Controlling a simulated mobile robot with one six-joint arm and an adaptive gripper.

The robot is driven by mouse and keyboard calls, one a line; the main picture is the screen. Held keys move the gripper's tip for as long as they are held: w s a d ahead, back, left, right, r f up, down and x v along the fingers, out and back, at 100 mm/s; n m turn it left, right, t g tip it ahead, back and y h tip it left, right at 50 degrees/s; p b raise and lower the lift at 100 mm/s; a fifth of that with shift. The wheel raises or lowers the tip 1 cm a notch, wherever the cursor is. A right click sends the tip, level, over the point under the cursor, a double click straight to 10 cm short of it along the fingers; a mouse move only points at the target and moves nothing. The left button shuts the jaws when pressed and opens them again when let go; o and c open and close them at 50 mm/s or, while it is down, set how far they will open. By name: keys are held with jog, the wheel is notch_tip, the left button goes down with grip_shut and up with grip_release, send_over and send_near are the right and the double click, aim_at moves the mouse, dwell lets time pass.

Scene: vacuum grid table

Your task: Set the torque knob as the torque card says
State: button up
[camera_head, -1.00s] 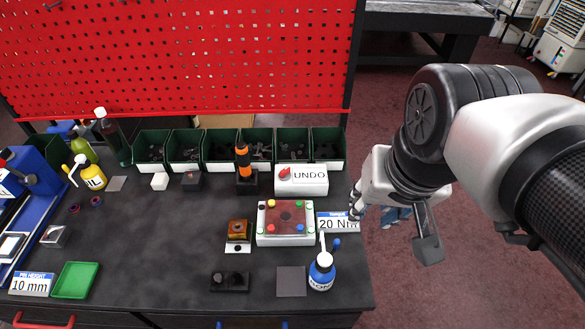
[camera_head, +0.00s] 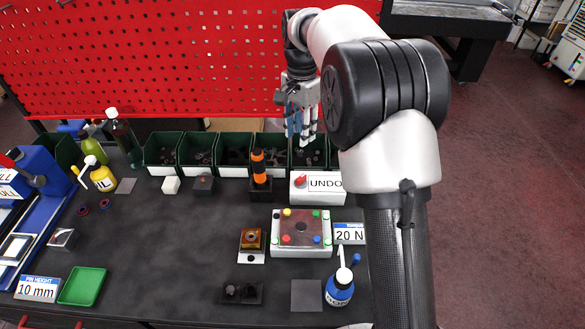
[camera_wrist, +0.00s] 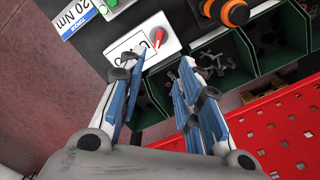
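The torque card (camera_head: 349,235) reads 20 N in the head view, its right end hidden by my arm. In the wrist view the card (camera_wrist: 80,18) reads 20 Nm. An upright orange and black tool (camera_head: 259,168) stands in a black holder; it may carry the torque knob, but no scale is readable. Its round orange top (camera_wrist: 235,12) shows in the wrist view. My gripper (camera_head: 303,140) is above the green bins at the back, right of the tool and apart from it. In the wrist view my gripper (camera_wrist: 157,70) has its fingers spread, with nothing between them.
A white UNDO box (camera_head: 316,190) with a red lever (camera_head: 300,181) stands in front of the bins. A white box with coloured buttons (camera_head: 301,245) lies nearer. Green bins (camera_head: 211,168) and a red pegboard (camera_head: 190,60) bound the back. The table's middle is mostly clear.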

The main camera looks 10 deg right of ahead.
aim_at(300, 178)
notch_tip(300, 178, down, 17)
jog(key=b, duration=0.5)
jog(key=shift+s, duration=0.1)
jog(key=shift+c, duration=0.2)
grip_shut()
